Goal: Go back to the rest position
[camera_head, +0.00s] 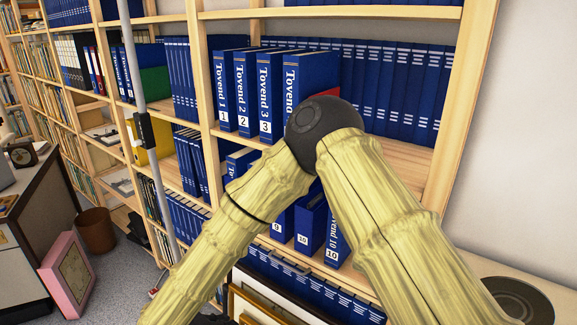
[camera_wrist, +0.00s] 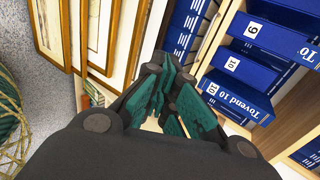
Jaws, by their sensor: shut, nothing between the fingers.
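My gripper (camera_wrist: 165,100) shows in the wrist view, with dark links and teal finger pads close together. It is shut and holds nothing. It is close in front of framed prints (camera_wrist: 106,35) and a wooden shelf with blue binders (camera_wrist: 238,92). In the head view my arm crosses the middle in a bent shape and hides part of the shelf. The gripper itself is not clearly visible there. The framed prints (camera_head: 262,305) lean at the bottom of the shelf, partly hidden by my arm.
The tall wooden bookshelf (camera_head: 205,75) with blue binders fills most of the head view. A grey pole (camera_head: 133,60) stands at left. A pink-framed picture (camera_head: 68,274), a brown bin (camera_head: 96,231) and a desk (camera_head: 42,215) stand at left. Some carpet (camera_head: 122,280) is clear.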

